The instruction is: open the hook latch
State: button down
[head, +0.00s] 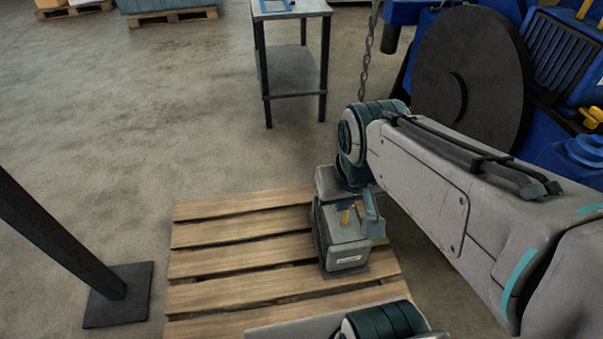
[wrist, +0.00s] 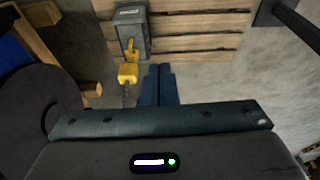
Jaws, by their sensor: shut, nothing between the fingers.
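A yellow hook (wrist: 128,72) hangs on a chain (wrist: 126,95), in the wrist view left of my fingers. A narrower yellow piece (wrist: 131,46) sits just beyond it, over a grey box-shaped load (wrist: 136,22) with a pale label. I cannot tell which yellow part is the latch. In the head view, the grey load (head: 345,255) stands on the pallet, with a little yellow (head: 345,217) showing above it. My gripper (wrist: 159,67) is shut and empty, its dark blue fingers together beside the hook. No contact shows. My arm hides most of the hook in the head view.
The wooden pallet (head: 215,268) lies under the load. A dark post on a base plate (head: 118,300) stands left. A small metal table (head: 290,68) stands behind. A blue engine with a dark disc (head: 470,80) is at right.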

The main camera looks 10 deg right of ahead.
jog(key=w+d+f+g+h+b, duration=0.2)
jog(key=w+d+f+h+b, duration=0.3)
jog(key=f, duration=0.6)
jog(key=w+d+f+n+g+h+b, duration=0.1)
jog(key=w+d+f+g+h+b, duration=0.25)
jog(key=f+b, duration=0.65)
jog(key=w+d+f+g+h+b, duration=0.25)
jog(key=f+h+b, duration=0.2)
jog(key=f, duration=0.85)
jog(key=w+a+f+n+t+b, duration=0.2)
jog(key=w+f+n+t+b, duration=0.2)
jog(key=f+t, duration=0.3)
jog(key=w+a+f+n+t+h+b, duration=0.1)
jog(key=w+a+f+n+t+b, duration=0.1)
jog(key=w+f+n+t+b, duration=0.2)
jog(key=w+a+f+n+t+b, duration=0.2)
jog(key=w+f+n+t+b, duration=0.2)
jog(key=f+t, duration=0.8)
notch_tip(320, 180, down, 3)
jog(key=w+n, duration=0.2)
jog(key=n, duration=0.1)
jog(key=shift+w+a+n, duration=0.15)
jog(key=shift+w+n, duration=0.15)
jog(key=shift+w, duration=0.1)
